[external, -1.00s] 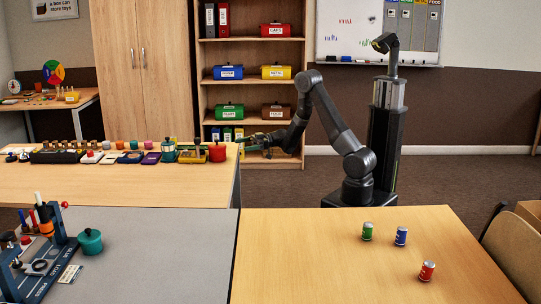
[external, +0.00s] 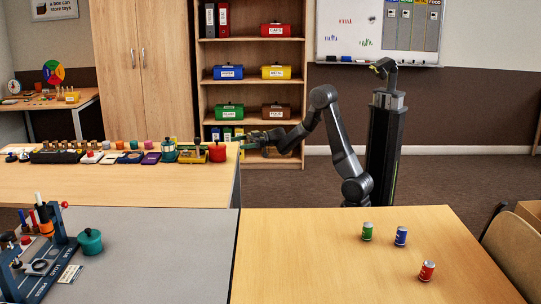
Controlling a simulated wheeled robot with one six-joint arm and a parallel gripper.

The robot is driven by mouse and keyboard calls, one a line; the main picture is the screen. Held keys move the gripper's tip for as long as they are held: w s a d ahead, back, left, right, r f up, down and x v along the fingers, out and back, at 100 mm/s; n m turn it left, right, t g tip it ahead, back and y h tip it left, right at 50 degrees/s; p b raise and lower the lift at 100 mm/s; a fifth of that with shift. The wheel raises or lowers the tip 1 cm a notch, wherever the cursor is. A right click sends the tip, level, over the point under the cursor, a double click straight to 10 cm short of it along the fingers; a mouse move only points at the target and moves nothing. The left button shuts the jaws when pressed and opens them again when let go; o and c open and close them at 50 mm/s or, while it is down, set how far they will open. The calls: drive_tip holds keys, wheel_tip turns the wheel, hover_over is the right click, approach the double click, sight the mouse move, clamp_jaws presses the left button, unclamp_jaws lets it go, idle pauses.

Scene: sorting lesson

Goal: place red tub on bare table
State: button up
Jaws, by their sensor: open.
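The red tub (external: 217,153) stands upright at the right end of the row on the far wooden table (external: 150,190), near that table's right edge. It has a lid with a small knob. My gripper (external: 246,141) is open, just to the right of the red tub and at about the height of its upper part. I cannot tell whether the fingers touch the tub. The near right wooden table (external: 320,255) has a wide bare area on its left and front.
A teal tub (external: 169,151) and a small rack (external: 192,155) stand left of the red tub. Another teal tub (external: 90,241) is on the grey table (external: 160,255). Green (external: 367,231), blue (external: 401,236) and red (external: 427,271) cans stand on the near right table.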

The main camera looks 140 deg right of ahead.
sight(217, 149)
drive_tip(key=b+x, duration=0.1)
drive_tip(key=x, duration=0.6)
drive_tip(key=shift+f+b, duration=0.1)
drive_tip(key=shift+b, duration=0.25)
drive_tip(key=b+x, duration=0.1)
drive_tip(key=x, duration=0.1)
drive_tip(key=f+b+x, duration=0.1)
drive_tip(key=x, duration=0.1)
drive_tip(key=shift+w+b, duration=0.3)
drive_tip(key=shift+w+d+r, duration=0.1)
drive_tip(key=shift+w+d, duration=0.05)
drive_tip(key=shift+w, duration=0.2)
